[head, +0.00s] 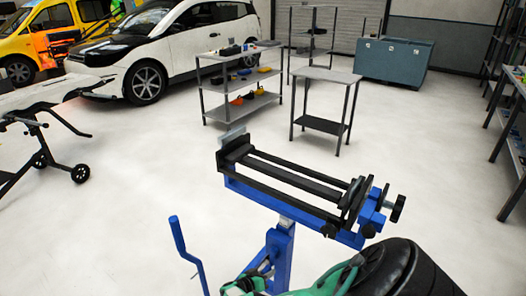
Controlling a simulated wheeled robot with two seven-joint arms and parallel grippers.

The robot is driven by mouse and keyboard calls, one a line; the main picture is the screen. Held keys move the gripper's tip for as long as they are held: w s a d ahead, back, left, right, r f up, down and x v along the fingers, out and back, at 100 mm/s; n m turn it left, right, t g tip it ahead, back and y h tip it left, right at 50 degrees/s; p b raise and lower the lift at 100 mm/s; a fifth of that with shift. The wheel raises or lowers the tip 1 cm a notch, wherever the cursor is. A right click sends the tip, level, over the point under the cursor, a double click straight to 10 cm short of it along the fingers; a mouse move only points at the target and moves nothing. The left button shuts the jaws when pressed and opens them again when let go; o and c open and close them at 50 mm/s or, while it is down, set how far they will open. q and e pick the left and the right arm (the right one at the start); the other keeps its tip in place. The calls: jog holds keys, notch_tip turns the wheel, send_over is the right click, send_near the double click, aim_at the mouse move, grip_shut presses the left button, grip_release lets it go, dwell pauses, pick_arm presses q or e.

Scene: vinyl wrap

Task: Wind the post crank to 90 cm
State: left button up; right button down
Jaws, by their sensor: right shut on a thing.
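The blue post (282,255) rises from the bottom of the head view and carries a clamp stand (285,180) with black bars and a blue beam. My right gripper (250,283) is low at the bottom edge, just left of the post, at the end of my green and black arm. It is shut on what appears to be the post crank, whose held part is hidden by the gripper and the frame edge. No height scale is readable. My left gripper is not in view.
A grey side table (325,75) and a shelf cart (240,103) with small items stand behind the clamp. A wheeled black stand (40,140) is at the left. A rack (500,150) is at the right edge. The pale floor between is clear.

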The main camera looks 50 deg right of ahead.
jog(key=shift+s+a+f, duration=0.1)
jog(key=shift+a+f, duration=0.2)
jog(key=shift+a, duration=0.1)
jog(key=c, duration=1.3)
grip_release()
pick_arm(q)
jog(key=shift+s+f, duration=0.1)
pick_arm(e)
jog(key=shift+o, duration=0.7)
jog(key=shift+d+r, duration=0.2)
jog(key=shift+a+r, duration=0.15)
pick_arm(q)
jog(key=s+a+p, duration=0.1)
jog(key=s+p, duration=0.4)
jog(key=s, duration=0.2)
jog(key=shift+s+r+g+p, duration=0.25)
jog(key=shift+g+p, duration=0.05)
pick_arm(e)
jog(key=v, duration=1.4)
jog(key=shift+a, duration=0.45)
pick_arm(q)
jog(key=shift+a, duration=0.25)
pick_arm(e)
jog(key=shift+a+t, duration=0.25)
jog(key=shift+t, duration=0.05)
